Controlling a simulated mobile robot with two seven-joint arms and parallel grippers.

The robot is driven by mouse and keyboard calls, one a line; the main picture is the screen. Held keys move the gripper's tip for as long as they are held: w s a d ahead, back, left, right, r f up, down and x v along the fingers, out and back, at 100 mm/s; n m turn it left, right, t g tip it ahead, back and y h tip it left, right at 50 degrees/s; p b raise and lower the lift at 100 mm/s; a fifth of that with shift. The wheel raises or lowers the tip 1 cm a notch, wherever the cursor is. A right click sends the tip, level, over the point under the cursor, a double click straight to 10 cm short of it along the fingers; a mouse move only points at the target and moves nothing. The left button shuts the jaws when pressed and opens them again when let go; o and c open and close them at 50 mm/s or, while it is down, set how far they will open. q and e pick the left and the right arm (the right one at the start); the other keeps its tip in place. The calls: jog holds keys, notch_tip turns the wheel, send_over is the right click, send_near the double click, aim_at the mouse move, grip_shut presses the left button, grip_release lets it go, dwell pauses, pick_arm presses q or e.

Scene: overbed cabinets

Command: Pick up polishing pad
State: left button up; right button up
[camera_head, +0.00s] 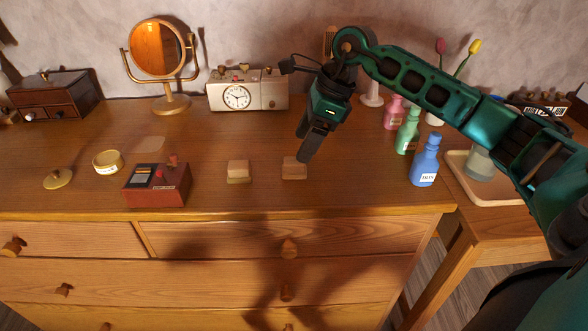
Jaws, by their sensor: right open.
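Two small tan blocks lie on the wooden dresser top; either could be the polishing pad, and I cannot tell which. One block (294,169) is near the front edge, just below my right gripper's fingers. The other block (238,172) lies to its left and looks thicker. My right gripper (304,148) is open and empty, pointing down, its fingertips at the right block's far edge in the picture. The fingers overlap in view, and I cannot tell whether they touch the block. My left gripper is not in view.
A red-brown box (158,187) stands left of the blocks. A silver clock (248,91) and a round mirror (160,50) stand behind. Blue (425,163), green (408,133) and pink (394,112) bottles stand to the right. The dresser top (340,190) around the blocks is clear.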

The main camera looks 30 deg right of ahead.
jog(key=x, duration=0.6)
jog(key=shift+s+a+r+b, duration=0.1)
jog(key=shift+s+a+b, duration=0.2)
jog(key=shift+b, duration=0.1)
jog(key=shift+r, duration=0.1)
jog(key=c, duration=1.2)
jog(key=shift+r, duration=0.1)
notch_tip(320, 180, up, 20)
jog(key=p, duration=0.3)
jog(key=shift+p, duration=0.3)
jog(key=o, duration=0.6)
jog(key=shift+c, duration=0.2)
jog(key=c, duration=0.4)
